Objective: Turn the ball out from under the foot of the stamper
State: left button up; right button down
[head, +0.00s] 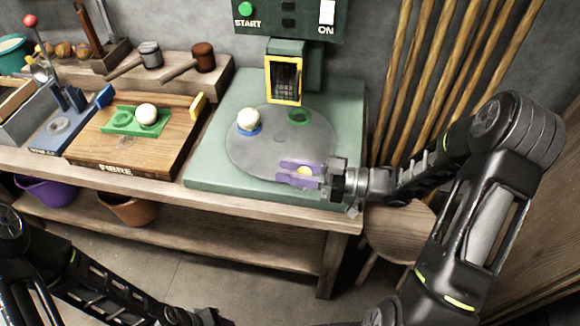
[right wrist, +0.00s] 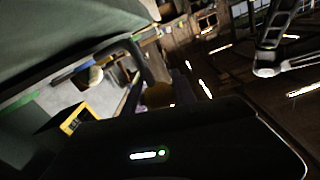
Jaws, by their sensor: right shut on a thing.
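The grey turntable (head: 265,150) lies on the green bed of the stamper (head: 315,75). A cream ball (head: 249,118) sits in a blue ring at the disc's left side, apart from the yellow-framed guard (head: 284,80). An empty green ring (head: 299,116) lies just in front of the guard. The stamper's foot is not clearly visible. My right gripper (head: 302,172) is at the disc's front right edge, shut on a yellow knob (head: 304,171). My left gripper (head: 203,318) is at the bottom edge, its jaws unclear.
A wooden board (head: 150,145) with a green plate and second pale ball stands left. Two mallets (head: 190,62) lie behind it. A control panel (head: 290,18) hangs above the stamper. Wooden poles (head: 430,80) lean at right. A stool (head: 395,235) stands below.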

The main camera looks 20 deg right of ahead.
jog(key=shift+d, duration=0.1)
dwell(0.3)
jog(key=c, duration=1)
grip_release()
jog(key=shift+c, duration=0.2)
jog(key=shift+v, duration=3.85)
